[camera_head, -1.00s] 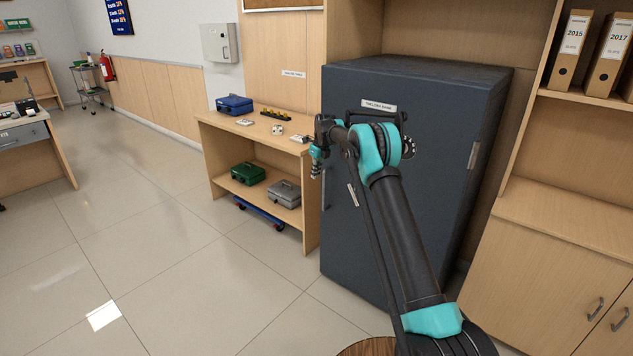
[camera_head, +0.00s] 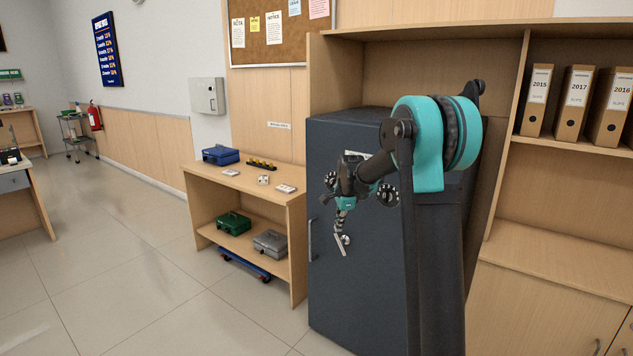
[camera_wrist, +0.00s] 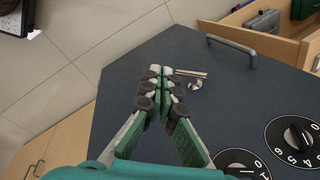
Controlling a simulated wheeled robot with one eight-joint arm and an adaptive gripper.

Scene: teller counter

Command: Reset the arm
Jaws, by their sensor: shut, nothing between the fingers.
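My arm is bent in front of a dark blue-grey safe (camera_head: 345,295), with its upper joint raised. My gripper (camera_head: 341,228) hangs downward before the safe door, partly hidden by my own wrist in the head view. In the wrist view my gripper (camera_wrist: 160,72) has its green and grey fingers together, with nothing between them. The safe door (camera_wrist: 115,105) fills the middle of that view, with numbered dials (camera_wrist: 296,137) at the right and a bar handle (camera_wrist: 232,44) at the top. A small silver fitting (camera_wrist: 194,82) shows just beyond the fingertips; contact cannot be told.
A wooden shelf unit (camera_head: 245,180) left of the safe holds a blue box (camera_head: 220,155), a green box (camera_head: 234,223) and a grey box (camera_head: 270,243). Cabinet shelving with binders (camera_head: 574,100) is close on the right. Open tiled floor (camera_head: 150,290) lies left.

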